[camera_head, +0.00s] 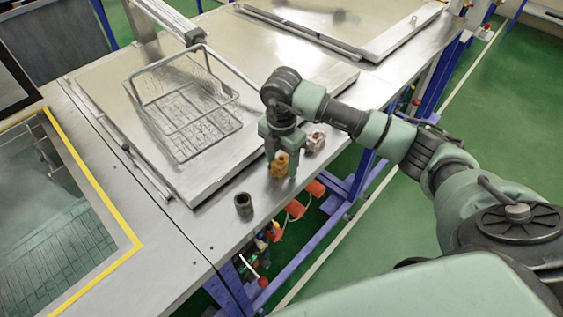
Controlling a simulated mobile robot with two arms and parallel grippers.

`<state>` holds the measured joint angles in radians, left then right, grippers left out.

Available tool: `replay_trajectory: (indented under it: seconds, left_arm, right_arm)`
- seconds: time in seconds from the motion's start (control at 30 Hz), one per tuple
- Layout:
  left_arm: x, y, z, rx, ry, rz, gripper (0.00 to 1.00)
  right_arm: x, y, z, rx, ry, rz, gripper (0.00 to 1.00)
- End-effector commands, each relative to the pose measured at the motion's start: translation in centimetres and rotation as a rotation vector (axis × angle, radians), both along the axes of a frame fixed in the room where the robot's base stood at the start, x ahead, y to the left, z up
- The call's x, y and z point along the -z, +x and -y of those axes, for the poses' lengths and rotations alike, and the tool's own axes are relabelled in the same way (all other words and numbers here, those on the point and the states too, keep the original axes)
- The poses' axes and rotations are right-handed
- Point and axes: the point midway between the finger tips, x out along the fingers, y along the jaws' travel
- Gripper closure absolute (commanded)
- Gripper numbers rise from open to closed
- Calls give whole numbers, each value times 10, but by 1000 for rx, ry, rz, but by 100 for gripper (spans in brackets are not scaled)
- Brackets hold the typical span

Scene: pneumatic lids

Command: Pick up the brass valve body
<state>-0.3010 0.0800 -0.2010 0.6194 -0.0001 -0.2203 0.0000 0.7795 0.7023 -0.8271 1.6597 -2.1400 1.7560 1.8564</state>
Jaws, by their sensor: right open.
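The brass valve body (279,166) is a small golden-brown piece near the front edge of the metal table (225,230). My right gripper (281,160) points down over it from above. Its two fingers are apart, one on each side of the valve body, and hide part of it. I cannot tell whether the fingers touch it. My left gripper is not in view.
A dark hollow cylinder (243,204) stands on the table to the left of the valve body. A small pale and reddish part (316,142) lies close on the right. A wire basket (194,146) sits behind on a raised plate (205,187).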

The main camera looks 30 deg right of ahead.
Motion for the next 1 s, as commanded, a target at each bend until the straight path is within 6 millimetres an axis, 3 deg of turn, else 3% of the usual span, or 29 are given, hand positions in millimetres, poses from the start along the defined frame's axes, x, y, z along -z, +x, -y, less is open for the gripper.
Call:
replay_trajectory:
  seconds: [0.07,0.1,0.3,0.77,1.0]
  left_arm:
    - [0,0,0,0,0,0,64]
    - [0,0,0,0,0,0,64]
    - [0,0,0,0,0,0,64]
    - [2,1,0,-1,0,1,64]
    - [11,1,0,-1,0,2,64]
  right_arm:
    - [0,0,0,0,0,0,44]
    - [0,0,0,-1,0,0,49]
    - [0,0,0,-1,1,0,100]
    - [-6,1,0,0,1,3,100]
    - [-32,1,0,-2,1,5,100]
